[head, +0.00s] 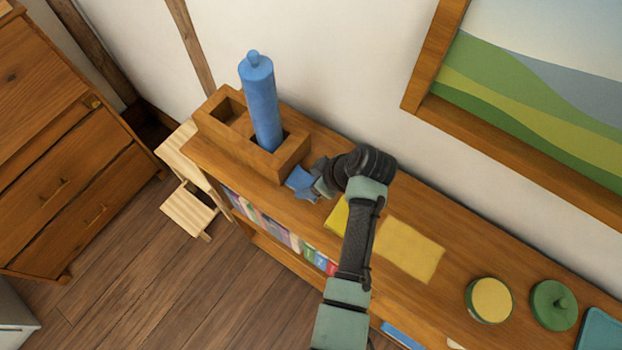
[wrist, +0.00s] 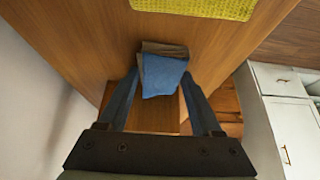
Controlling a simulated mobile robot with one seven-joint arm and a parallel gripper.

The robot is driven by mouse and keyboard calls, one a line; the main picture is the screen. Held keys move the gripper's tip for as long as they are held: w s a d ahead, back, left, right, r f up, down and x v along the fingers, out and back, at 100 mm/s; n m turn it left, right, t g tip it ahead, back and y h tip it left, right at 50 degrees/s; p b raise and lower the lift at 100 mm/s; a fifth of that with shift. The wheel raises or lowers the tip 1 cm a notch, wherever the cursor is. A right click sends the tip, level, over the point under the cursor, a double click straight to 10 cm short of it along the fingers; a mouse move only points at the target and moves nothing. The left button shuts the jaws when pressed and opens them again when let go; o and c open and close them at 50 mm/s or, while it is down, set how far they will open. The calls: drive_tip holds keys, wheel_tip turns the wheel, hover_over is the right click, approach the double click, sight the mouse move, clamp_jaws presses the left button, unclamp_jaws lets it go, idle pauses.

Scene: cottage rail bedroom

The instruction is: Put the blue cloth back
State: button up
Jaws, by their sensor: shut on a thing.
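The blue cloth (head: 301,181) is small and folded. It is at the shelf top's front edge, just right of the wooden two-compartment box. My gripper (head: 322,186) is shut on it, reaching in from the right. In the wrist view the blue cloth (wrist: 161,76) sits between my fingertips (wrist: 162,88), with a grey-brown edge behind it. I cannot tell whether it touches the shelf top. The wooden box (head: 275,165) holds a tall blue bottle (head: 262,105) in its right compartment; its left compartment looks empty.
A flat yellow cloth (head: 409,250) lies on the shelf top (head: 450,275), right of my arm; another yellow piece (head: 337,215) shows left of it. A yellow-lidded tin (head: 489,299) and a green lid (head: 554,304) stand further right. A framed picture (head: 540,100) hangs behind.

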drive_tip(key=shift+f, duration=0.2)
drive_tip(key=o, duration=1.2)
drive_tip(key=shift+r, duration=0.1)
drive_tip(key=shift+r, duration=0.1)
